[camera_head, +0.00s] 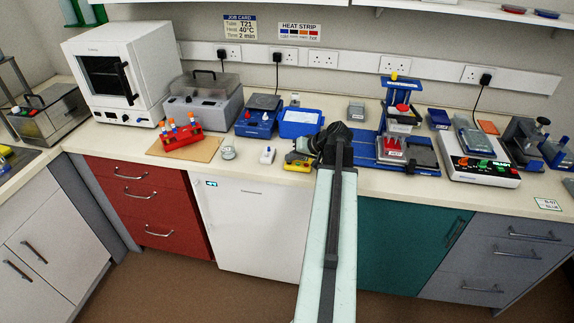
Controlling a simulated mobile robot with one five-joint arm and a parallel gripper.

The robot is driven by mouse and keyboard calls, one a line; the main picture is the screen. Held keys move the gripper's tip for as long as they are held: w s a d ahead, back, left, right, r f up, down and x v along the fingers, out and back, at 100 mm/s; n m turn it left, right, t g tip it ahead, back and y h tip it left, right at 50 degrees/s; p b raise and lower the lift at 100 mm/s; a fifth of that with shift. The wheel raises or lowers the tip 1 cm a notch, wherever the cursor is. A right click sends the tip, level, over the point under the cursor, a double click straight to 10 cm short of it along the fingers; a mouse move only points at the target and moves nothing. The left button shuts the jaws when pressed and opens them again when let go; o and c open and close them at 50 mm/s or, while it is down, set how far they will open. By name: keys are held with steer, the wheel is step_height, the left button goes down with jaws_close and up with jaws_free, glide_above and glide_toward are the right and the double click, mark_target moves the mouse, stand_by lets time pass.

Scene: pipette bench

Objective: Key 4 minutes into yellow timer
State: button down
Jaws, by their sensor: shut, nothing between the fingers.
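The yellow timer (297,163) lies on the bench near its front edge, about the middle of the view. Its display and keys are too small to read. My gripper (317,146) is shut and empty, just right of and above the timer in the picture. The dark gripper body hides part of the timer's right side. I cannot tell whether the fingertips touch the timer.
A blue tray (300,122) stands behind the timer, and a small white bottle (267,155) stands to its left. A blue-based stand with a red block (392,148) is close on the right. The bench's front edge is just below the timer.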

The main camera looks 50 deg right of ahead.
steer(key=shift+f, duration=0.1)
steer(key=shift+r+p, duration=0.65)
steer(key=shift+r, duration=0.05)
step_height(320, 180, up, 6)
steer(key=p, duration=0.6)
stand_by(2.2)
